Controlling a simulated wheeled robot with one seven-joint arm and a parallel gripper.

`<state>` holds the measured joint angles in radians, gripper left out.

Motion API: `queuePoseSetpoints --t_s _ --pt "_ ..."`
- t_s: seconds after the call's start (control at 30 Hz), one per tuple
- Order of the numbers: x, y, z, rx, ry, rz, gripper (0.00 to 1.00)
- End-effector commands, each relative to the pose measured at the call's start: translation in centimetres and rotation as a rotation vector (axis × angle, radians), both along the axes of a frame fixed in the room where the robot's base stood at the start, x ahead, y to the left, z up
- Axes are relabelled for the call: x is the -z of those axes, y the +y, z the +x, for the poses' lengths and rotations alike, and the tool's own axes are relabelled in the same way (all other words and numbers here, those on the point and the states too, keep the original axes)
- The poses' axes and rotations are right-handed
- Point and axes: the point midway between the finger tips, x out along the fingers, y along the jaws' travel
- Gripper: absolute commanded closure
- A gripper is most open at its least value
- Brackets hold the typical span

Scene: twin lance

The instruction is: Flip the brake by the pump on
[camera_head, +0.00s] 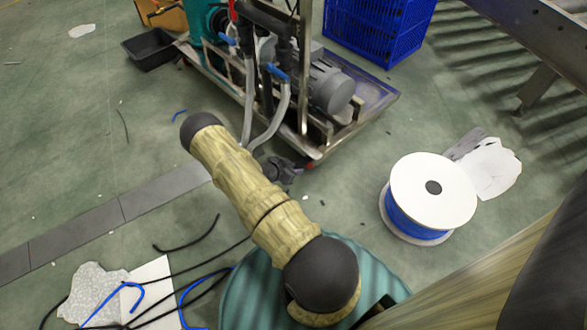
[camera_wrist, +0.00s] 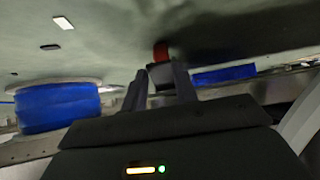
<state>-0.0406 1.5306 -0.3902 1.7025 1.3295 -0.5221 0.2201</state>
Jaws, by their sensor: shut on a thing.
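The pump cart (camera_head: 310,148) stands at the top centre of the head view, with a grey motor (camera_head: 330,90) and pipes with blue handles on it. My gripper (camera_head: 290,168) is low at the cart's near corner, partly hidden behind my arm. A small reddish part shows there, too small to make out. In the wrist view my gripper (camera_wrist: 160,82) has its two dark fingers on either side of a dark piece with a red brake part (camera_wrist: 161,51) just beyond it. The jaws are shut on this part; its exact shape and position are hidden.
A blue crate (camera_head: 378,30) stands behind the cart. A white and blue cable spool (camera_head: 430,190) lies to the right. A black tray (camera_head: 150,48) is at the cart's left. Loose cables (camera_head: 190,238) lie at lower left. Open floor lies left of the cart.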

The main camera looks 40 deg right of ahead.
Motion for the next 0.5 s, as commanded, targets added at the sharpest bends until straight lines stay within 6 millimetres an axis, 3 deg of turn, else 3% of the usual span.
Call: queuePoseSetpoints --t_s 0.07,0.1,0.2,0.5 --pt "0.10 0.07 -0.01 -0.001 0.001 0.002 0.94" --pt "0.10 0.07 -0.01 -0.001 0.001 0.002 0.65" --pt "0.10 0.05 0.00 -0.001 0.001 0.002 0.49" --pt "-0.07 0.11 0.00 -0.001 0.001 0.002 0.49"
